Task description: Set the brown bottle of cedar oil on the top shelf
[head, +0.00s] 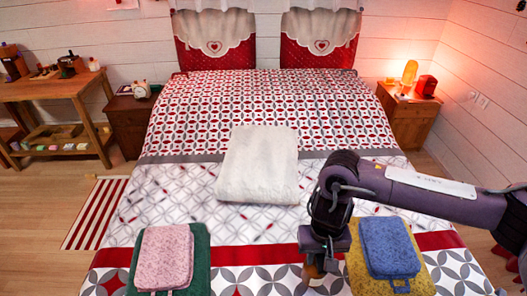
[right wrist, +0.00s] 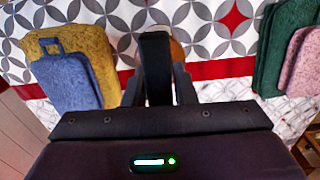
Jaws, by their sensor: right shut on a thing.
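My right gripper (head: 318,258) is low over the front of the bed, between the green and yellow mats. It is shut on a brown thing (head: 313,272), likely the brown bottle, mostly hidden by the gripper. In the right wrist view, an orange-brown patch of it (right wrist: 177,50) shows behind a dark upright part between the fingers (right wrist: 157,90). Its label cannot be seen. A wooden stand (head: 55,88) at the far left has a top surface and a lower shelf (head: 65,140), both with small items. My left gripper is not in view.
A pink folded item (head: 165,255) lies on a green mat (head: 200,240), and a blue one (head: 388,247) on a yellow mat (head: 360,270). A folded white blanket (head: 258,165) lies mid-bed. Nightstands (head: 130,122) (head: 408,118) flank the bed.

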